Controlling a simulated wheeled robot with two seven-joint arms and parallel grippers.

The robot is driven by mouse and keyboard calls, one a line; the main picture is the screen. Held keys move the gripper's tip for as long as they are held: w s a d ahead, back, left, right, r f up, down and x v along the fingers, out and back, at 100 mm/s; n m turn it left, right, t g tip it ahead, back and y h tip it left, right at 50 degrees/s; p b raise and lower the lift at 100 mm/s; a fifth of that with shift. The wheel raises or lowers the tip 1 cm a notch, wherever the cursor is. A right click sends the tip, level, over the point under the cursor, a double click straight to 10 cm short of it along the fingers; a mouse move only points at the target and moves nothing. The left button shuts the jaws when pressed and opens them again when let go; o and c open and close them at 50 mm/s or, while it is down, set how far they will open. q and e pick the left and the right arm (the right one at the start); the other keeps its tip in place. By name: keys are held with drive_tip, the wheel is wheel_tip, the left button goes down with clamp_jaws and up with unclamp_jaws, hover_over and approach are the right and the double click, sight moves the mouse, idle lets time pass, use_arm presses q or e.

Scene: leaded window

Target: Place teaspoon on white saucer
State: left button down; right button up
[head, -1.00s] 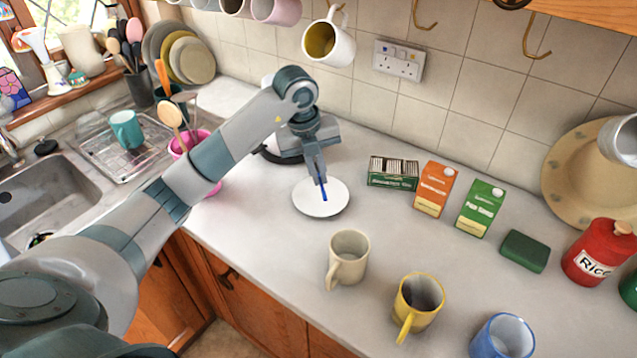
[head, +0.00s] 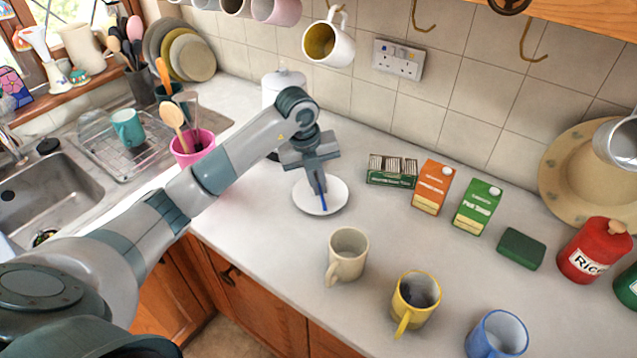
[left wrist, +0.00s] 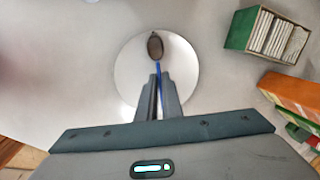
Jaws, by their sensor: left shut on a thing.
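The white saucer (head: 302,199) lies flat on the worktop, below my left gripper, and fills the middle of the left wrist view (left wrist: 128,72). My left gripper (head: 320,192) points down over it and is shut on the teaspoon (head: 324,203). The teaspoon has a blue handle and a dark bowl; in the left wrist view the bowl (left wrist: 155,46) sticks out past the fingertips (left wrist: 159,78), over the saucer's surface. I cannot tell whether the spoon touches the saucer. The fingers hide part of the handle. My right gripper is not in view.
A green tea box (head: 392,172) and two cartons, orange (head: 432,187) and green (head: 477,206), stand right of the saucer. A cream mug (head: 347,256) stands in front, a yellow mug (head: 415,301) further right. A pink pot (head: 192,148) is at left.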

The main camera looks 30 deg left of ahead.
use_arm(q)
drive_tip(key=shift+s+f+b, duration=0.1)
drive_tip(key=shift+f+b, duration=0.25)
drive_tip(key=shift+f, duration=0.25)
drive_tip(key=c, duration=1.9)
unclamp_jaws()
drive_tip(key=shift+d+f, duration=0.1)
drive_tip(key=shift+s, duration=0.1)
